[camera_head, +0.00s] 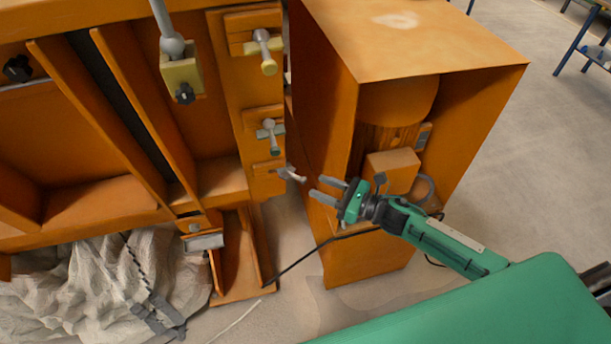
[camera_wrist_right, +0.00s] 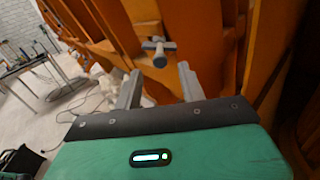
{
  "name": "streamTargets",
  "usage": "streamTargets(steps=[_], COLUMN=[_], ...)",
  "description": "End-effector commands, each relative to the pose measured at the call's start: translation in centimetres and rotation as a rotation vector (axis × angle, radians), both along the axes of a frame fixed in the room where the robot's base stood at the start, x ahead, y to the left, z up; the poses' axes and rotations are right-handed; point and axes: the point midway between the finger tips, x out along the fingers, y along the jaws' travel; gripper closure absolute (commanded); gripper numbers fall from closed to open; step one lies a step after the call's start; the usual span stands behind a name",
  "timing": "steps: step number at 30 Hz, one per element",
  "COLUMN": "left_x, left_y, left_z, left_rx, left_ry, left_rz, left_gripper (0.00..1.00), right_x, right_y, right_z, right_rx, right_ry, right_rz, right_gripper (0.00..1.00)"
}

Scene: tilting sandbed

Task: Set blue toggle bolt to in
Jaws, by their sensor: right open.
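Several toggle bolts sit in a column on the orange post of the sandbed frame. The top bolt (camera_head: 268,62) has a yellowish knob, and the middle bolt (camera_head: 272,138) has a greenish-grey end. The lowest bolt (camera_head: 291,174) has a pale grey handle sticking out to the right. No bolt looks clearly blue in the head view. My right gripper (camera_head: 326,190) is open and empty, just right of the lowest bolt and apart from it. In the right wrist view, a bolt with a blue-grey round end (camera_wrist_right: 159,60) lies ahead, between and beyond the open fingers (camera_wrist_right: 160,72). My left gripper is out of view.
An orange cabinet (camera_head: 420,45) with an open front stands right of the post, close to my right gripper. A grey rod with a yellow block (camera_head: 181,75) hangs at the upper left. Grey crumpled material (camera_head: 70,290) lies below the frame. Open floor is at the right.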

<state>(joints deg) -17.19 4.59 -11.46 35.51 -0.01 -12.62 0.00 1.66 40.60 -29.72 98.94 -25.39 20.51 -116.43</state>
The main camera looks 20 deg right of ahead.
Motion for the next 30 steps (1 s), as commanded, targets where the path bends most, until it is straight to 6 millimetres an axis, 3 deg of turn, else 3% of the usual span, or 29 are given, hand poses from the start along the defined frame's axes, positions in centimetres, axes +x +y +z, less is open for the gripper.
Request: streamTargets(steps=[9, 22, 23, 29, 30], left_x=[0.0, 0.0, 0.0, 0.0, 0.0], left_y=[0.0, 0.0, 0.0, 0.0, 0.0], left_z=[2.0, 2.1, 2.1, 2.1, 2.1], left_rx=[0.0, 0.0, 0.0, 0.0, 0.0], left_ry=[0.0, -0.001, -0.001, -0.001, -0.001], left_rz=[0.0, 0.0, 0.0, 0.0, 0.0], left_gripper=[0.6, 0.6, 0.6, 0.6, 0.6], right_x=[3.2, 3.8, 3.8, 3.8, 3.8], right_y=[3.3, 4.1, 4.1, 4.0, 4.0], right_z=[0.3, 0.0, 0.0, 0.0, 0.0], right_rx=[0.003, 0.001, 0.001, 0.001, 0.001], right_ry=[0.0, 0.001, 0.001, 0.001, 0.001], right_rz=[-0.002, -0.001, -0.001, -0.001, -0.001], right_gripper=[0.59, 0.59, 0.61, 1.0, 1.0])
